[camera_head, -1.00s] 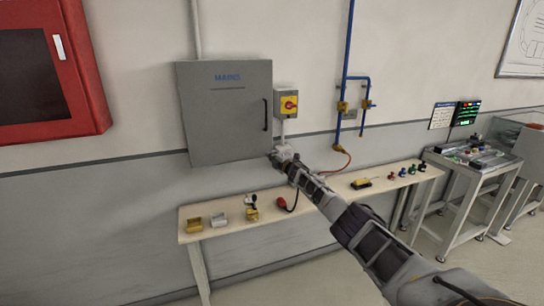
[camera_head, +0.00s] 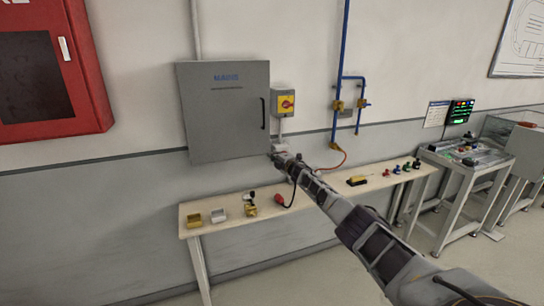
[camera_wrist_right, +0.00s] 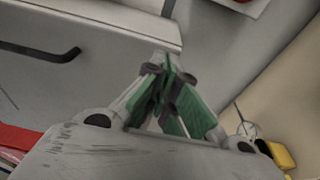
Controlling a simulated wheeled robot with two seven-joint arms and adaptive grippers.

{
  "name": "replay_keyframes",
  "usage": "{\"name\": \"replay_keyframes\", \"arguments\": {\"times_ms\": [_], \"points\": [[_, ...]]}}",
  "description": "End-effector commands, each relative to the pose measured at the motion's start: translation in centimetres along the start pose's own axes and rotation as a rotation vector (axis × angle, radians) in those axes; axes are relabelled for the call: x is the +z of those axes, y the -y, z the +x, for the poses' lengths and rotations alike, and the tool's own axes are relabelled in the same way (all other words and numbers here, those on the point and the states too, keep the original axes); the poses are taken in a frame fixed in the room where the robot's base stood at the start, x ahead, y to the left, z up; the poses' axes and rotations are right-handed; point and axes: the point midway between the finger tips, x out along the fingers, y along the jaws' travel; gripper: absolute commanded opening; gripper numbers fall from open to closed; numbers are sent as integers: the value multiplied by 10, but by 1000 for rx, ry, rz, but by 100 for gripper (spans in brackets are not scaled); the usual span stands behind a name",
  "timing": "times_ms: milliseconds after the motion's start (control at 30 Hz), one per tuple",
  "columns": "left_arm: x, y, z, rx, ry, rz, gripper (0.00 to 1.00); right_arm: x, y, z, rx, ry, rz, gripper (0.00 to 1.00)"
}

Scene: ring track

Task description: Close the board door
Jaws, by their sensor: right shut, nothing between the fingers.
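The grey board door (camera_head: 226,115), marked MAINS, is on the wall left of centre in the head view. Its black bar handle (camera_head: 264,114) is near the right edge. The door looks shut or almost shut; I cannot tell whether it is flush. My right gripper (camera_head: 274,156) is at the door's lower right corner; contact is unclear. In the right wrist view its green-padded fingers (camera_wrist_right: 170,82) are together and empty, with a black handle (camera_wrist_right: 42,50) on a grey surface at the left. My left gripper is not in view.
A bench (camera_head: 320,192) with small items runs below. Blue pipes (camera_head: 340,90) are further right, and a red cabinet (camera_head: 95,100) is at the left.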

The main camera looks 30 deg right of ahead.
Motion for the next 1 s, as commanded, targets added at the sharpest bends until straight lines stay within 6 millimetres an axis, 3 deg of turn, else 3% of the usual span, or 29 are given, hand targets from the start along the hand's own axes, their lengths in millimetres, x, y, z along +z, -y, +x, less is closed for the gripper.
{"name": "replay_keyframes", "arguments": {"times_ms": [367,700,1000], "points": [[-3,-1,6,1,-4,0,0,26,2,-12,-2,0,-3,0],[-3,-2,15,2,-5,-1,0,68,3,-30,-2,1,-3,0],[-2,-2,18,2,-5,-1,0,84,2,-37,-2,-1,-2,0]]}}
